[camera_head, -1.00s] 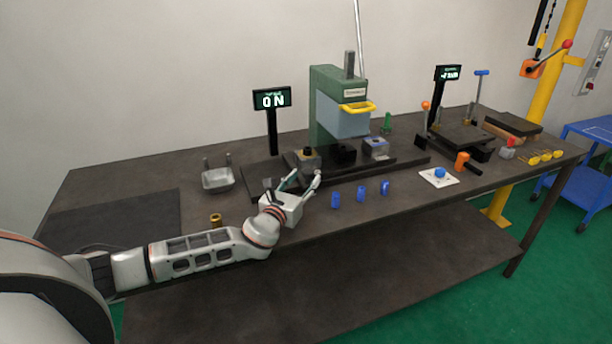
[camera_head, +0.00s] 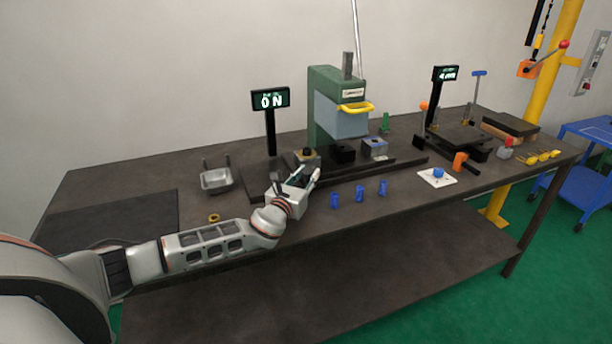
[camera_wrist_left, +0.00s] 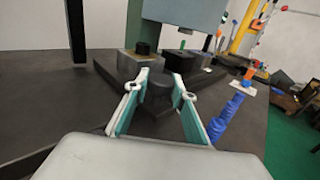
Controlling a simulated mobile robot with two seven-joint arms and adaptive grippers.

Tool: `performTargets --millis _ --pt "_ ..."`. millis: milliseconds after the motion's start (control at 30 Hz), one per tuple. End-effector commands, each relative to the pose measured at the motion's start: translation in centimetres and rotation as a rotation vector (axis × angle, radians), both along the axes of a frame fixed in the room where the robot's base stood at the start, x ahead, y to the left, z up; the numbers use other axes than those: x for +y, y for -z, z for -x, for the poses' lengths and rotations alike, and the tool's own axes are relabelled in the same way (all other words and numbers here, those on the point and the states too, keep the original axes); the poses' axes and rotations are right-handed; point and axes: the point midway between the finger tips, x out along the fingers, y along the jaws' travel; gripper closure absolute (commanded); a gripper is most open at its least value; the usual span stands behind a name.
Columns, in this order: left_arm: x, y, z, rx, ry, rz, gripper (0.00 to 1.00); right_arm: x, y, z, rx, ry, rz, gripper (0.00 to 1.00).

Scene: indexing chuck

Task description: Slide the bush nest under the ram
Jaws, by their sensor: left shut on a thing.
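The bush nest (camera_head: 306,158), a grey block with a dark round top, sits on the dark press base left of the ram. It also shows in the left wrist view (camera_wrist_left: 128,64), just beyond my fingertips. The ram head (camera_head: 342,119) is the blue-grey block with a yellow handle on the green press. My left gripper (camera_head: 300,176) is in front of the nest. Whether this piece joins the nest is hard to tell. My right gripper is not in view.
A black block (camera_head: 343,153) stands under the ram, with a grey block (camera_head: 375,147) to its right. Several blue bushes (camera_head: 359,193) stand along the front of the bench. A metal tray (camera_head: 216,179) and a brass ring (camera_head: 213,218) lie left. A second fixture (camera_head: 460,137) stands right.

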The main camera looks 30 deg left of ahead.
Motion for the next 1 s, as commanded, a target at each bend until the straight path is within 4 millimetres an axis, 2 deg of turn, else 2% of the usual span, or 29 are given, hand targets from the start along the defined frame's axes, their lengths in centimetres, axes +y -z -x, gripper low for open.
performTargets --millis 300,400,800,833,867,900,1000 --pt "-4.2 -0.1 -4.9 -0.004 0.001 0.006 1.00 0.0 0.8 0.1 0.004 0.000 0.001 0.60" --pt "-5.1 -0.1 -6.0 -0.003 0.000 0.004 1.00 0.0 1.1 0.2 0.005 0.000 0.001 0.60" --pt "-5.6 -0.1 -6.5 -0.001 0.001 0.001 1.00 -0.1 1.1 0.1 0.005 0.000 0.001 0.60" --pt "-5.6 -0.1 -6.5 -0.001 0.001 0.001 0.70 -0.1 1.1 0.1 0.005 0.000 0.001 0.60" --pt "-5.6 -0.1 -6.5 -0.001 0.001 0.001 0.62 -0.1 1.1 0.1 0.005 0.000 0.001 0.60" --pt "-5.6 -0.1 -6.5 -0.001 0.001 0.001 0.58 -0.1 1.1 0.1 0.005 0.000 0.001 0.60" --pt "-5.6 -0.1 -6.5 -0.001 0.001 0.001 0.58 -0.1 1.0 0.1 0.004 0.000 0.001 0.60"
